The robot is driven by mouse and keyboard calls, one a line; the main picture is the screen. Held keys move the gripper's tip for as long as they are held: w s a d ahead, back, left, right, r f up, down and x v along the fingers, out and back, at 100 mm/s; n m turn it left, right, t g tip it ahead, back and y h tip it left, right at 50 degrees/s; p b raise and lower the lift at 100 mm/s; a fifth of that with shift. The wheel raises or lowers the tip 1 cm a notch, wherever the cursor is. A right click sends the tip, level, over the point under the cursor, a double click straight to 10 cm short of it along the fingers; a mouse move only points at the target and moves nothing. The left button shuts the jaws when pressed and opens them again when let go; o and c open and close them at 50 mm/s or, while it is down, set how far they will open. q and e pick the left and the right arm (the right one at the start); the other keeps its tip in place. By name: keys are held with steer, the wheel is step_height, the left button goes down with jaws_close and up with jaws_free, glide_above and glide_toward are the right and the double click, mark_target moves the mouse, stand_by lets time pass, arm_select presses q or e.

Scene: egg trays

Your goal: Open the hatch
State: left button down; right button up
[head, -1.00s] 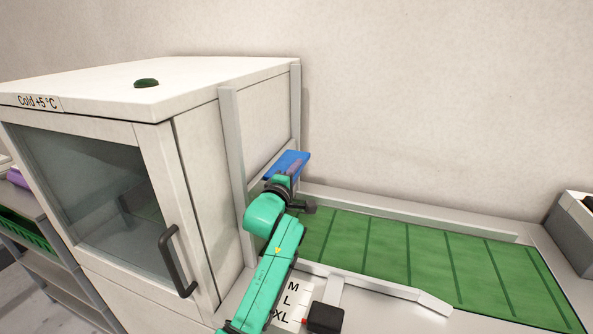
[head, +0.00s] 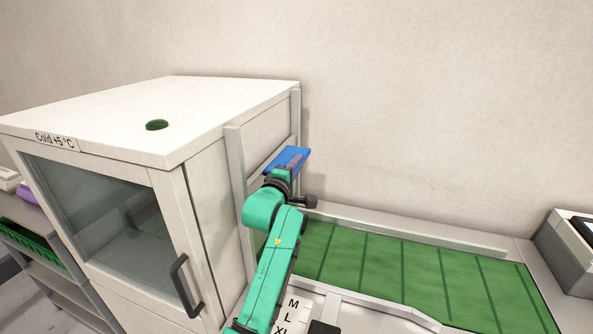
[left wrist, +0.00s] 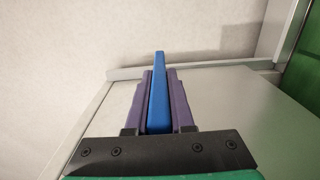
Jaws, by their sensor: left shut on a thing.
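The hatch (head: 267,135) is a pale panel in the side of the white cold cabinet, between two upright grey rails. A flat blue handle (head: 287,158) sticks out from this side. My left gripper (head: 292,163) is shut on the blue handle, with its arm coming up from below. In the left wrist view the blue handle (left wrist: 158,95) stands between the two purple fingers (left wrist: 158,105). My arm and gripper hide the lower part of the hatch area. My right gripper is not in view.
A green belt (head: 400,275) with a low grey side rail runs right from the cabinet (head: 130,115). The cabinet's glass door has a dark handle (head: 184,285). A grey box (head: 568,252) stands at the far right. A wall closes the back.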

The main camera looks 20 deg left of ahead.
arm_select(q)
step_height(320, 180, up, 10)
steer(key=p, duration=0.5)
steer(key=shift+f+p, duration=0.25)
steer(key=shift+p, duration=0.05)
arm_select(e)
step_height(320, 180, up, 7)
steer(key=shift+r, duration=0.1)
arm_select(q)
steer(key=c, duration=0.8)
jaws_free()
